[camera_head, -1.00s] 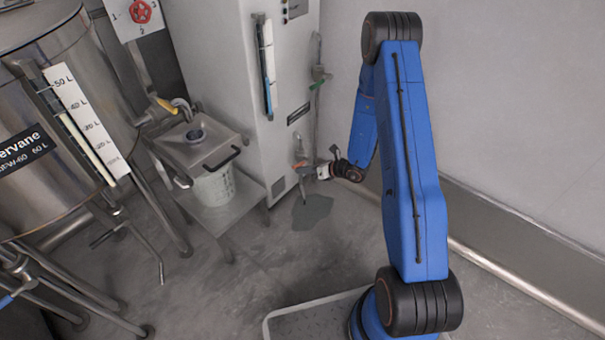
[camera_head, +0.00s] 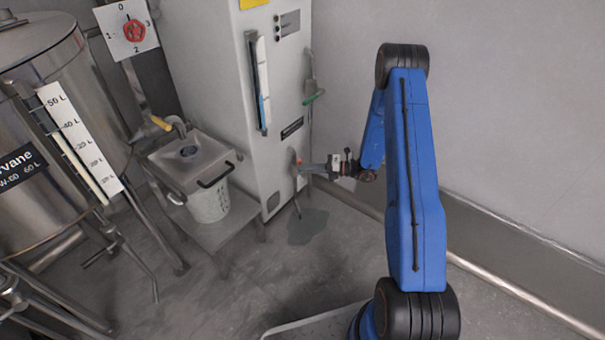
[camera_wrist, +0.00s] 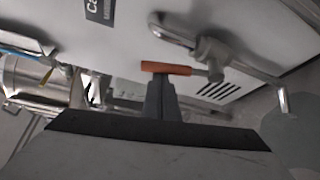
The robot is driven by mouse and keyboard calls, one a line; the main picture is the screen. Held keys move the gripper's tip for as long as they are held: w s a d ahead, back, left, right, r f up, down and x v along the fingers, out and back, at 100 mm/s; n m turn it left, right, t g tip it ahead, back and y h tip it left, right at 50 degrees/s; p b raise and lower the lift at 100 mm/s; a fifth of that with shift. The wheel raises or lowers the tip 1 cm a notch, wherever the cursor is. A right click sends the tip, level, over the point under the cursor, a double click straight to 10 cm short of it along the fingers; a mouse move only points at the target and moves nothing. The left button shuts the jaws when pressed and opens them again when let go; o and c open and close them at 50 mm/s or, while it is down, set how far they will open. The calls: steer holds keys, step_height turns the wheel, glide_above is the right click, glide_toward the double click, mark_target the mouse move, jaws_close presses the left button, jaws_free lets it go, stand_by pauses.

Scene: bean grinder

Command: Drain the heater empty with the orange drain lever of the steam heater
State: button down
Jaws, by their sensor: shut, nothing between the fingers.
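The steam heater (camera_head: 235,150) is a tall pale cabinet at the back. Its orange drain lever (camera_head: 298,162) sits low on its right edge. In the wrist view the orange lever (camera_wrist: 166,68) lies across the picture, left of a metal valve whose bent spout (camera_wrist: 283,100) points down. My gripper (camera_head: 306,168) is at the lever. Its fingers (camera_wrist: 160,82) are shut and empty, with the tips right at the lever's near edge; I cannot tell if they touch. A sight tube (camera_head: 258,85) on the cabinet front shows blue in its lower part.
A dark wet patch (camera_head: 308,226) lies on the floor below the drain. A steel tank (camera_head: 50,110) is farther left. A green-handled valve (camera_head: 314,97) is above the drain.

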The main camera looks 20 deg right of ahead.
steer(key=shift+w+d+r+m+y, duration=0.15)
steer(key=shift+w+d+m, duration=0.15)
steer(key=shift+d, duration=0.15)
steer(key=shift+w+d+r+m+y, duration=0.1)
steer(key=shift+w+d+m+y, duration=0.05)
steer(key=shift+w+d+m, duration=0.2)
steer(key=shift+d, duration=0.15)
